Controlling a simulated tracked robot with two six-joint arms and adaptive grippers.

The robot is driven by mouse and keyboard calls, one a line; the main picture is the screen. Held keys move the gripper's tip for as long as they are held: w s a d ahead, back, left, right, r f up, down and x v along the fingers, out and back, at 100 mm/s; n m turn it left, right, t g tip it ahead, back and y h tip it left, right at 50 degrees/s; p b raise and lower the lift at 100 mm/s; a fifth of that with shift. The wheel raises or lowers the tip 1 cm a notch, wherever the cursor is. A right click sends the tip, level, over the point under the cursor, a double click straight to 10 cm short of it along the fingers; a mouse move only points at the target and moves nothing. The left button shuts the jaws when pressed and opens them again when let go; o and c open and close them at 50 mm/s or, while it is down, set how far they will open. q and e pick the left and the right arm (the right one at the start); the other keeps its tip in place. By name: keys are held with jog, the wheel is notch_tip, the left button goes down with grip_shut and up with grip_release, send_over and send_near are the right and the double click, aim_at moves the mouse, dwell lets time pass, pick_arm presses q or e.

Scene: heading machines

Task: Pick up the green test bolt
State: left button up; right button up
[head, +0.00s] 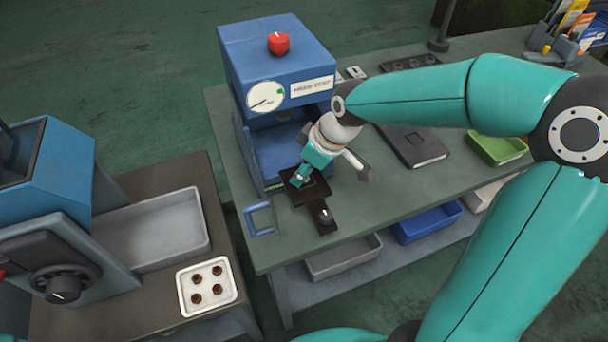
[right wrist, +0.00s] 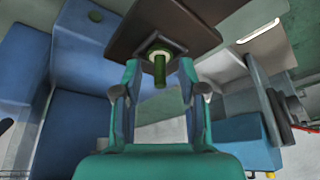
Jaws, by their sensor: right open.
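The green test bolt (right wrist: 160,69) shows in the right wrist view, its shank pointing toward the camera from a pale ring in a square holder on the dark plate (right wrist: 125,32). My right gripper (right wrist: 160,80) is open, with one finger on each side of the bolt. Gaps show between the bolt and both fingers. In the head view, the right gripper (head: 299,179) is at the dark plate in front of the blue hardness tester (head: 275,65), and its fingers hide the bolt. My left gripper is not in view.
The tester, with its red knob (head: 278,43) and dial, stands close behind the gripper. A blue handle (head: 259,218) is at the bench's left edge. A black book (head: 412,147) and a green tray (head: 497,149) lie to the right. A white tray (head: 181,292) holds several brown pieces.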

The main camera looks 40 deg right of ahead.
jog(key=shift+c, duration=0.3)
grip_shut()
jog(key=shift+r, duration=0.15)
